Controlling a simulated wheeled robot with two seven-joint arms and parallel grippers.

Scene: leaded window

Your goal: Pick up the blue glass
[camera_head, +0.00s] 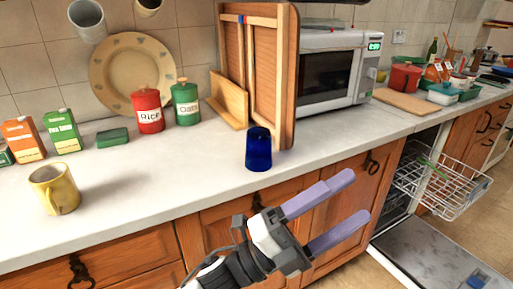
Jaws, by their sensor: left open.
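The blue glass (258,150) is dark blue and stands on the white countertop (205,170), near its front edge and in front of a wooden cabinet piece. My left gripper (345,205) is open and empty, with two pale purple fingers pointing to the right. It is in front of the counter, lower than the glass and to its right in the picture, and apart from it. My right gripper is not in view.
A yellow mug (54,189) stands at the left. Red (147,110) and green (186,103) canisters stand behind. A microwave (335,70) is at the back right. An open dishwasher with a pulled-out rack (440,185) is at the right.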

